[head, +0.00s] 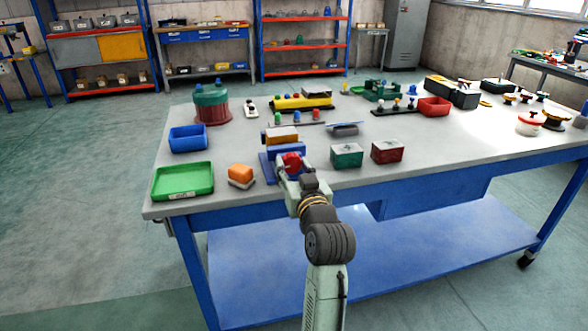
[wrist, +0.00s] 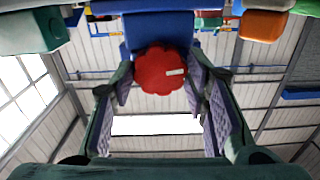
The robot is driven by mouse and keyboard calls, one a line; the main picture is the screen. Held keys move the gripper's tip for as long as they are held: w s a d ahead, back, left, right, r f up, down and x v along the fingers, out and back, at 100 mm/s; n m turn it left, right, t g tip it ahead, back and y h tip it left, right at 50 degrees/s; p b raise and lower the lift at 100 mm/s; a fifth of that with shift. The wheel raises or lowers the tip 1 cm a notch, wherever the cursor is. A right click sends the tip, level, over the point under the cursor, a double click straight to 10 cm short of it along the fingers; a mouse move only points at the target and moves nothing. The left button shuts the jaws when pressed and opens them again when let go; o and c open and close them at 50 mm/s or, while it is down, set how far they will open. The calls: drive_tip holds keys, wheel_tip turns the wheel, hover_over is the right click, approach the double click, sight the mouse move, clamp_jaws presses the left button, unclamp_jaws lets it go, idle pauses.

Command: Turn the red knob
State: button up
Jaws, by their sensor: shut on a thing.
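The red knob (head: 291,159) sits on the front of a blue fixture (head: 266,169) near the table's front edge. In the wrist view the knob (wrist: 158,70) is round with a scalloped rim and a small white mark to the right of its middle. My gripper (head: 290,172) reaches it from the front. In the wrist view the fingers of my gripper (wrist: 160,80) stand on either side of the knob, shut on it. The blue fixture (wrist: 158,28) shows behind it. The exact contact at the fingertips is hard to see.
A green tray (head: 183,193), an orange block (head: 241,173) and a blue bin (head: 188,139) lie left of the fixture. A green box (head: 346,156) and a dark red box (head: 387,151) stand to its right. The table's right front is clear.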

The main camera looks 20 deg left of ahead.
drive_tip(key=shift+c, duration=0.6)
drive_tip(key=shift+n, duration=0.3)
drive_tip(key=n+b, duration=0.2)
drive_tip(key=shift+f+n, duration=0.15)
drive_tip(key=shift+n, duration=0.25)
drive_tip(key=n+b, duration=0.3)
drive_tip(key=n, duration=0.2)
drive_tip(key=n+b, duration=0.3)
drive_tip(key=n, duration=0.1)
drive_tip(key=shift+n, duration=0.4)
drive_tip(key=shift+n+b, duration=0.9)
drive_tip(key=shift+n, duration=0.6)
